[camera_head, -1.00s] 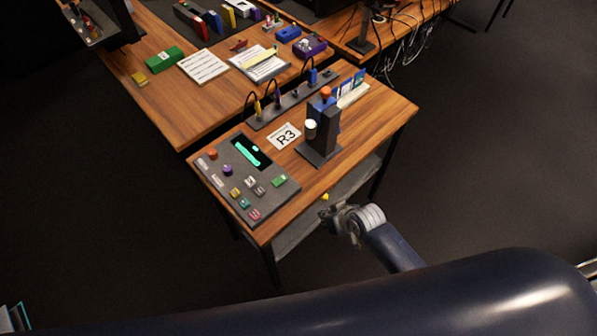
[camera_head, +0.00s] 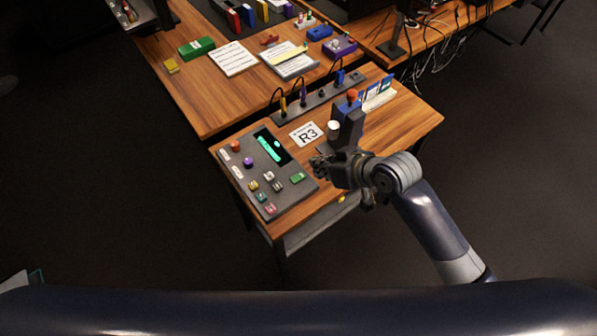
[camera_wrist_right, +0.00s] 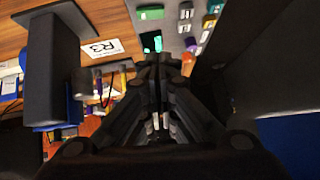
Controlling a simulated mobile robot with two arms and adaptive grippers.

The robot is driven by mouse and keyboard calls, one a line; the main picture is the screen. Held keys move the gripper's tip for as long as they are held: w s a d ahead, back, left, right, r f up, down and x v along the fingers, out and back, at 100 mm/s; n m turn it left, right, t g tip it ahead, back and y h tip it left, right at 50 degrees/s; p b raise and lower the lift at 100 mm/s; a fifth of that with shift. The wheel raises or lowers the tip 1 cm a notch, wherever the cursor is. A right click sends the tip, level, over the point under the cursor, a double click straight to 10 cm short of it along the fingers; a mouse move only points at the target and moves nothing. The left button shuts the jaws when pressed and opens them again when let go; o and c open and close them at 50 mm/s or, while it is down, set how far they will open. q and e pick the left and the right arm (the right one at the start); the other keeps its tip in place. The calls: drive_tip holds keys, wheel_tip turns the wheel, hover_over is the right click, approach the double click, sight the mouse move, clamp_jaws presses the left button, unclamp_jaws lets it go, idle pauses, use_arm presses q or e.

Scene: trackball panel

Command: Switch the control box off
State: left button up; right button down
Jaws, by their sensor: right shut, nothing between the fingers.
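The control box (camera_head: 240,182) is a grey slanted panel on the left of the small wooden table. It has a dark screen (camera_head: 271,148) lit with cyan shapes and several coloured buttons and knobs, among them an orange knob (camera_head: 236,146), a purple knob (camera_head: 248,162) and a green button (camera_head: 298,178). Part of the panel (camera_wrist_right: 172,40) shows at the top of the right wrist view. My right gripper (camera_head: 318,168) is shut and empty, beside the panel's right edge near the green button; I cannot tell its height above the table. My left gripper is not in view.
A dark upright stand (camera_head: 350,130) with a white knob (camera_head: 333,127) rises close behind my right gripper; it fills the left of the wrist view (camera_wrist_right: 52,70). An R3 card (camera_head: 306,134) lies behind the panel. A power strip (camera_head: 318,98) with plugs runs along the back.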

drive_tip(key=p, duration=0.1)
hover_over(298, 180)
drive_tip(key=f, duration=0.7)
drive_tip(key=shift+w+d, duration=0.1)
drive_tip(key=shift+w, duration=0.1)
drive_tip(key=shift+s+f+p, duration=0.2)
drive_tip(key=shift+f+p, duration=0.2)
drive_tip(key=shift+f, duration=1.45)
drive_tip(key=shift+f, duration=0.1)
